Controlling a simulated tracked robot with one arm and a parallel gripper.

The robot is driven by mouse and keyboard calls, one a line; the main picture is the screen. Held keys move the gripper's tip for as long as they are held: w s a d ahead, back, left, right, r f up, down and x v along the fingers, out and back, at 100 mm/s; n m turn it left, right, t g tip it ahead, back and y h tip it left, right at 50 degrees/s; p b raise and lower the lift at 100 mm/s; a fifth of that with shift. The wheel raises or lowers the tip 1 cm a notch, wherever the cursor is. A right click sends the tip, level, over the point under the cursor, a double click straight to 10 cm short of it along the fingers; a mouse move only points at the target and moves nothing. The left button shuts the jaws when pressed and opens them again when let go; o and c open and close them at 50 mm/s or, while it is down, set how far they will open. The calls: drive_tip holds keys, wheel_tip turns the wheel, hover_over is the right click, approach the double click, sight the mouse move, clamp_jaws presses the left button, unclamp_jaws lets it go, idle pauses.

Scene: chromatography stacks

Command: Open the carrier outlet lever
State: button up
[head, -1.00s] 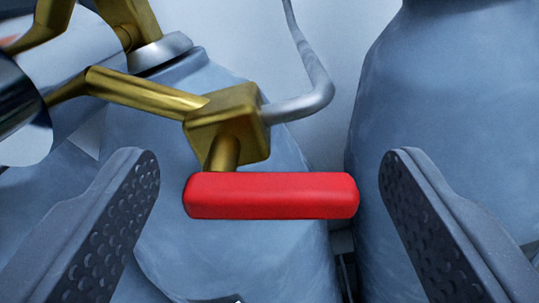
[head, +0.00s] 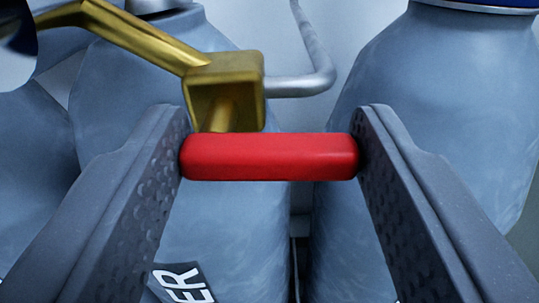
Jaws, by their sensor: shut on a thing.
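The red lever (head: 270,158) lies level across the middle of the head view, just below a brass valve block (head: 226,90). A short brass stem joins the two. My gripper (head: 270,148) has one dark, dimpled finger at each end of the lever. Both fingertips touch its ends, so the jaws are shut on it lengthwise. The lever's end faces are hidden by the fingers.
A silver bent pipe (head: 310,75) leaves the block to the right. A brass arm (head: 130,35) runs to the upper left. Grey-blue cylinders stand behind, one (head: 430,110) at right and one with a dark label (head: 182,283) below the lever.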

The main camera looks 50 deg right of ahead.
drive_tip(key=shift+r+n, duration=0.15)
drive_tip(key=shift+n, duration=0.25)
drive_tip(key=o, duration=1)
drive_tip(key=shift+w+a, duration=0.1)
drive_tip(key=shift+b+v, duration=4.35)
drive_tip(key=shift+v, duration=2.55)
